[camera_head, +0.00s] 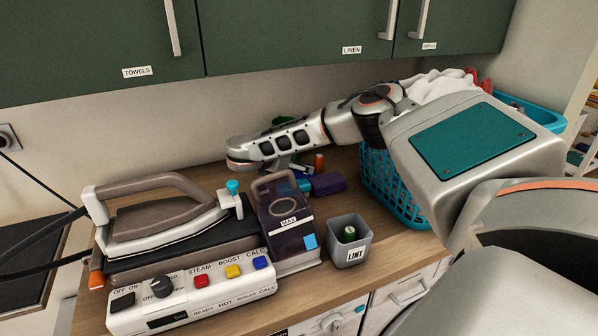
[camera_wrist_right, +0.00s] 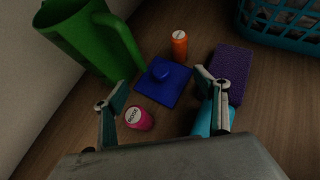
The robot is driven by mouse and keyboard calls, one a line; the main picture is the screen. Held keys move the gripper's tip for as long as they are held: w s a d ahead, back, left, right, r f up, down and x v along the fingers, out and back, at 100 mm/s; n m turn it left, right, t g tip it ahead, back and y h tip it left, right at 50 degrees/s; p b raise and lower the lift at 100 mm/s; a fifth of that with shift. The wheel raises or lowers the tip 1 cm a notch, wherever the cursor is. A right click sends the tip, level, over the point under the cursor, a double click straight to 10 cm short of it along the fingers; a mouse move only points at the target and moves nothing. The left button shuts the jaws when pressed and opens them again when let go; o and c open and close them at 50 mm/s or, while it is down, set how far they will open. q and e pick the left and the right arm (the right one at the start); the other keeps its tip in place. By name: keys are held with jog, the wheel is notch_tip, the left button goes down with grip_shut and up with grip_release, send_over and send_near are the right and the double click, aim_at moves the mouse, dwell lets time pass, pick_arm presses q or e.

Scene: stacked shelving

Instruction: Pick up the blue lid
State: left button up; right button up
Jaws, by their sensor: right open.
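The blue lid (camera_wrist_right: 165,92), a flat square with a round knob on top, lies on the wooden counter in the right wrist view. My right gripper (camera_wrist_right: 160,88) is open, with its two fingers on either side of the lid in that view and nothing between them that it grips. The height of the fingers above the lid is hard to tell. In the head view my right gripper (camera_head: 290,168) is behind the steam station, and I cannot make out the lid there. My left gripper is not in view.
Around the lid are a green jug (camera_wrist_right: 88,42), an orange bottle (camera_wrist_right: 180,46), a purple block (camera_wrist_right: 232,72), a pink bottle (camera_wrist_right: 140,120) and a cyan item (camera_wrist_right: 204,122) by the right finger. The iron station (camera_head: 190,292), lint bin (camera_head: 348,250) and teal basket (camera_head: 385,190) stand nearby.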

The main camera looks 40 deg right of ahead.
jog(key=x, duration=0.6)
jog(key=shift+d, duration=0.35)
jog(key=shift+s+a, duration=0.15)
jog(key=shift+s, duration=0.05)
grip_shut()
